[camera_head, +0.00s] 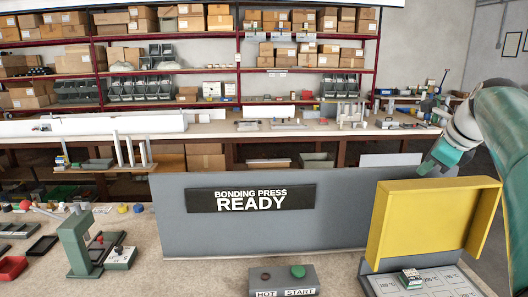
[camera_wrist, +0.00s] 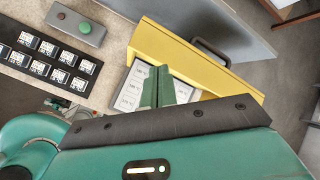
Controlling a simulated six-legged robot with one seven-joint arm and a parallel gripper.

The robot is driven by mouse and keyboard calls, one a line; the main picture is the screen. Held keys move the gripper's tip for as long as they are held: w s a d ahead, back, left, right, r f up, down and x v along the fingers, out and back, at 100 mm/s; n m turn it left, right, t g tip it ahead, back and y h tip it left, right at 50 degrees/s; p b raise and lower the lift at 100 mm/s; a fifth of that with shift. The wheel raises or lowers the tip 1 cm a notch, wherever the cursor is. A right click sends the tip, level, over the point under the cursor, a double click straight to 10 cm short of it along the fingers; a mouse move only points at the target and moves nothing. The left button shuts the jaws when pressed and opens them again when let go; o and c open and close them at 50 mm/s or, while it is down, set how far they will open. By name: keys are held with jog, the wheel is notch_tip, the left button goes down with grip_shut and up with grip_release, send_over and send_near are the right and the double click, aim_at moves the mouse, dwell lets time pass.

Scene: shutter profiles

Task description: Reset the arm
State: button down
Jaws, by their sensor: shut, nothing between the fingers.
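My gripper (camera_head: 428,166) is at the right of the head view, held up in the air behind the top edge of the raised yellow cover (camera_head: 430,225). My green arm curves down along the right edge of that view. In the wrist view the two green fingers (camera_wrist: 160,72) are together and hold nothing. They hang over the pale plate with temperature labels (camera_wrist: 132,90), beside the yellow cover (camera_wrist: 190,58). The grey panel (camera_head: 345,210) reads "BONDING PRESS READY".
A control box (camera_head: 283,281) with a green button and "HOT" and "START" labels stands in front of the panel. A small labelled pack (camera_head: 411,278) lies on the plate. A black tray (camera_wrist: 22,78) holds several packs. A green stand (camera_head: 77,245) is at left. Loaded shelves stand behind.

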jog(key=s+a+f+n+g, duration=0.1)
jog(key=s+a+f+n, duration=0.3)
jog(key=s+a+n, duration=0.3)
jog(key=s+a+f+n, duration=0.45)
jog(key=a+n, duration=0.25)
jog(key=a, duration=0.2)
jog(key=s+a+f+n, duration=0.7)
jog(key=s+f+n, duration=0.5)
jog(key=n, duration=0.1)
jog(key=shift+s+a+g+h, duration=0.25)
jog(key=shift+s+g+h, duration=0.05)
jog(key=shift+h, duration=0.1)
jog(key=shift+d+f, duration=0.1)
